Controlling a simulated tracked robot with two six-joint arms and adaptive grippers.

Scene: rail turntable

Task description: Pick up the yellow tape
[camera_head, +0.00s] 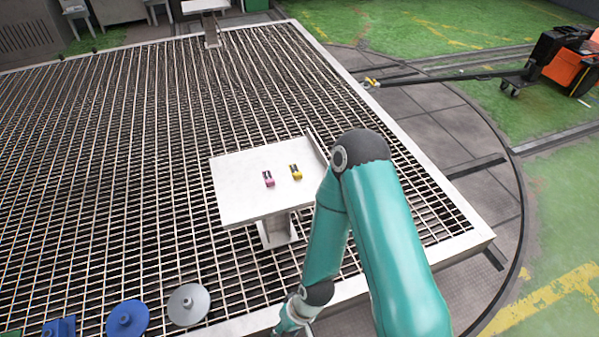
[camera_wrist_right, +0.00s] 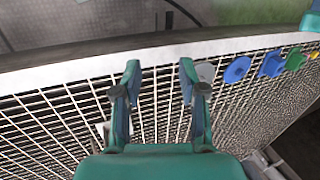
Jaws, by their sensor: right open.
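The yellow tape (camera_head: 296,172) is a small yellow item with a dark part. It lies on the small white pedestal table (camera_head: 238,190) in the head view, right of a similar small pink item (camera_head: 268,179). My right arm reaches in from the lower right, and its wrist end is low at the bottom edge, in front of the table and apart from it. The tape cannot be made out in that view. My left gripper is not in view.
A wide metal grating (camera_head: 120,170) with a pale metal rim surrounds the table. Grey and blue discs (camera_head: 188,304) (camera_head: 127,318) stand at the lower left. Another white table (camera_head: 206,5) is far back. An orange and black machine (camera_head: 565,60) stands at the far right.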

